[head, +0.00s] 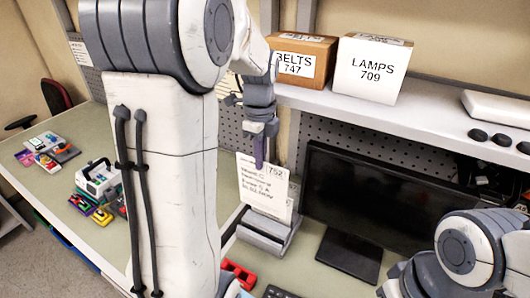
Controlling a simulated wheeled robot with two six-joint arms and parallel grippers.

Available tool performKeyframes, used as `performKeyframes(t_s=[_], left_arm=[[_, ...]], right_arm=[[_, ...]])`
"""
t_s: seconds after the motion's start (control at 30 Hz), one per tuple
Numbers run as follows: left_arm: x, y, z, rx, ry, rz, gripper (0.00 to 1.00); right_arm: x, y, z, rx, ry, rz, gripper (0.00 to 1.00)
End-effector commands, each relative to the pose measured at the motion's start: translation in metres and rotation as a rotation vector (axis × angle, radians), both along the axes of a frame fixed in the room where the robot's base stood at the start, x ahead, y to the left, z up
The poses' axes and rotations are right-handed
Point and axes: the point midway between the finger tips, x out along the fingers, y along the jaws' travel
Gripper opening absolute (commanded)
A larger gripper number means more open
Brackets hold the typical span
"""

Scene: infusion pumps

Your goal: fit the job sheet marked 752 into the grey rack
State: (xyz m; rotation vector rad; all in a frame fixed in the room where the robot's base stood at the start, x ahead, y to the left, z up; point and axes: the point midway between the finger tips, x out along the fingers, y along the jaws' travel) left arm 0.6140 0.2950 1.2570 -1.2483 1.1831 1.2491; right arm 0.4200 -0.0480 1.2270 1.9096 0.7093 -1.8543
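The job sheet marked 752 (262,186) is a white card with lines of writing, its number at the top right. It stands nearly upright in the middle of the head view. My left gripper (259,163) points down and is shut on the sheet's top edge. The grey rack (265,242) is directly below on the bench. The sheet's lower edge overlaps the rack in the picture; I cannot tell whether it is inside a slot. Another pale sheet edge (292,206) shows behind it. My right arm shows at the lower right, but its gripper is out of view.
A dark monitor (365,205) stands close right of the rack. A shelf (400,113) above carries the BELTS 747 box (300,60) and LAMPS 709 box (371,68). A red object (238,274) lies in front of the rack. A white device (97,179) stands at left.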

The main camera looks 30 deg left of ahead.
Motion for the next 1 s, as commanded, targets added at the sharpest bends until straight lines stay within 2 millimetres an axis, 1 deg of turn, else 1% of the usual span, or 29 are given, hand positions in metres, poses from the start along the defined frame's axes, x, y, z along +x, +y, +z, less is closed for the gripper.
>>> performKeyframes(t_s=[0.03, 0.2, 1.0], left_arm=[[0.000, 0.000, -0.005, 0.000, 0.000, 0.000, 0.00], [-0.001, 0.001, -0.017, 0.000, 0.001, 0.002, 0.00], [-0.001, 0.002, -0.073, 0.000, 0.000, 0.004, 0.00]], right_arm=[[0.000, 0.000, -0.005, 0.000, 0.000, -0.001, 0.45], [0.000, 0.000, -0.016, 0.000, 0.000, -0.002, 0.45], [0.000, 0.000, -0.068, 0.000, 0.001, -0.007, 0.45]])
